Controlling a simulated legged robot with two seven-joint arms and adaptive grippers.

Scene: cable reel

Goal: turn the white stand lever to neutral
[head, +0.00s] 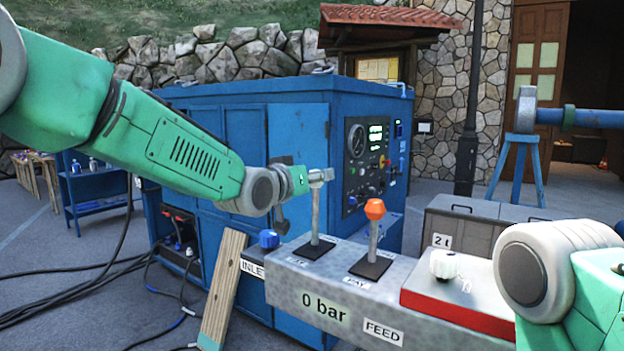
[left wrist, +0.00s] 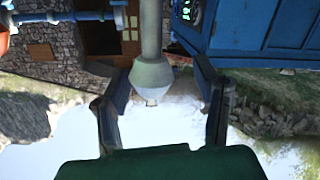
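The white stand lever (head: 316,213) rises from a black slotted plate on the grey control console, close to upright. Its pale knob is partly hidden by my left gripper (head: 302,177) in the head view. In the left wrist view, the knob (left wrist: 152,76) hangs between the two spread fingers of my left gripper (left wrist: 163,72), with a visible gap on each side. An orange-knobbed lever (head: 374,210) stands to its right on the same console. My right arm shows at the lower right of the head view, but its gripper is out of frame.
A blue knob (head: 268,240) is at the console's left end. A white knob (head: 444,263) sits on a red-edged box (head: 462,290) to the right. A blue power unit (head: 300,130) stands behind. Cables lie on the ground at left.

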